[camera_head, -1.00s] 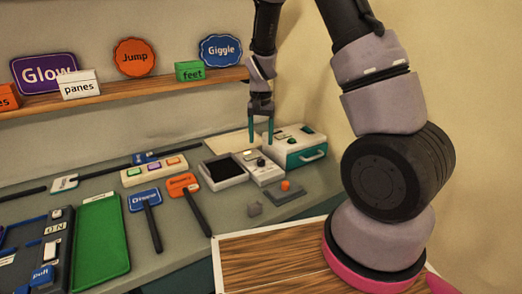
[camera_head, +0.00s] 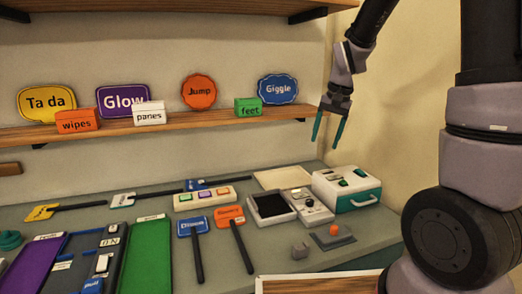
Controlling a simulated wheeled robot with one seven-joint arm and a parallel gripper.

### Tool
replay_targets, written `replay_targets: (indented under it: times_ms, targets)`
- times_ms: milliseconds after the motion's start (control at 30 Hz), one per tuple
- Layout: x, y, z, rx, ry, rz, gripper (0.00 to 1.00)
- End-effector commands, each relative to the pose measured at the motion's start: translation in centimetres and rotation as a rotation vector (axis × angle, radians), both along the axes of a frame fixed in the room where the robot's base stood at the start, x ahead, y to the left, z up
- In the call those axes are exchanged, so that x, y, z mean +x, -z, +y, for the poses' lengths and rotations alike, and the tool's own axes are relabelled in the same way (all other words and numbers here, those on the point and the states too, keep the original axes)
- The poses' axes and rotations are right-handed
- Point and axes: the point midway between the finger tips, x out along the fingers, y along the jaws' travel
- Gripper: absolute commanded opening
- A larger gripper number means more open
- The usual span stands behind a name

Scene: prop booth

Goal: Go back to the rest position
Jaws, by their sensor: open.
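My gripper (camera_head: 330,128) hangs at the upper right of the head view, with its two teal fingers spread apart and nothing between them. It is in the air, clear of the counter, near the right end of the shelf. Below it is a white and teal box (camera_head: 358,203) with a handle, and the fingers do not touch it. My arm reaches down from the top right, and part of it is cut off by the frame.
The wooden shelf (camera_head: 182,132) carries signs and small boxes, including a green "feet" box (camera_head: 248,107) near my gripper. The counter (camera_head: 262,262) holds a dark-screened device (camera_head: 270,206), paddle signs and a green tray (camera_head: 146,262). The wall at right is bare.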

Motion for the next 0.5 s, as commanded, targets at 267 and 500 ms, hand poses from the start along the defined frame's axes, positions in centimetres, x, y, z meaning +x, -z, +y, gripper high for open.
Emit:
replay_targets:
  times_ms: [267,500]
  targets:
    - [-7.2,-9.4,-2.2,0.057,-0.03,-0.2,0.67]
    - [-14.1,-13.8,-3.4,0.038,-0.058,-0.364,0.67]
